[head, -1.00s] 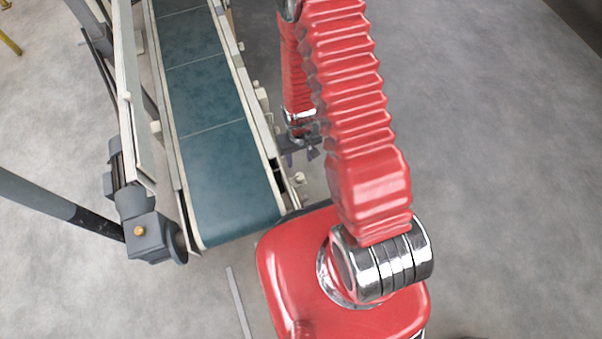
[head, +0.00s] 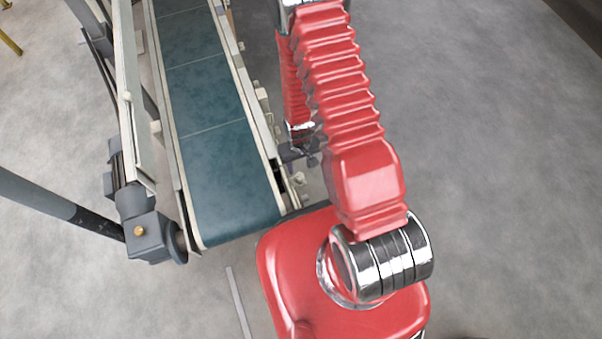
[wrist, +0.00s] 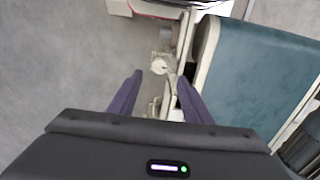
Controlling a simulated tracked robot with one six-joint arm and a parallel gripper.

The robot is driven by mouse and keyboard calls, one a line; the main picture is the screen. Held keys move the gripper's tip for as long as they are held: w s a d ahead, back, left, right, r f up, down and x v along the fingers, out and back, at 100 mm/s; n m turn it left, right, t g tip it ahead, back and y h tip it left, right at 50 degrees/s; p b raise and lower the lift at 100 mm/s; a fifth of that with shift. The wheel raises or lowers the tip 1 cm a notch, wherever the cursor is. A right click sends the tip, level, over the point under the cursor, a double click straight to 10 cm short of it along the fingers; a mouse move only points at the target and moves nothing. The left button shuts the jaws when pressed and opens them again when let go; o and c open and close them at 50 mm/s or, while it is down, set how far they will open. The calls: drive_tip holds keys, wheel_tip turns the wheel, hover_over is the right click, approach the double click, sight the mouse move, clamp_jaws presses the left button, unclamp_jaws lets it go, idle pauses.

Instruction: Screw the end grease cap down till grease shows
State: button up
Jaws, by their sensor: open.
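A pale round cap (wrist: 159,66) sits on a pale fitting beside the conveyor's edge in the wrist view. It lies just beyond my two purple fingertips, roughly between them. My gripper (wrist: 158,78) is open, with nothing held between its fingers. In the head view my gripper (head: 303,152) hangs to the right of the conveyor frame, near its lower end, partly hidden by my arm. Whether the fingers touch the cap cannot be told. No grease can be made out.
The blue-green conveyor belt (head: 215,130) runs up the left in pale side rails. Several small pale fittings (head: 262,95) line its right side. A grey motor and gearbox (head: 148,235) stand at its lower left. The grey floor (head: 490,150) is clear at right.

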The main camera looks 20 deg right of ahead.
sight(300, 176)
drive_tip(key=shift+f, duration=4.1)
drive_tip(key=shift+c, duration=0.7)
drive_tip(key=c, duration=0.9)
drive_tip(key=shift+o, duration=0.4)
drive_tip(key=shift+d, duration=0.2)
drive_tip(key=shift+a, duration=0.15)
drive_tip(key=shift+c, duration=0.6)
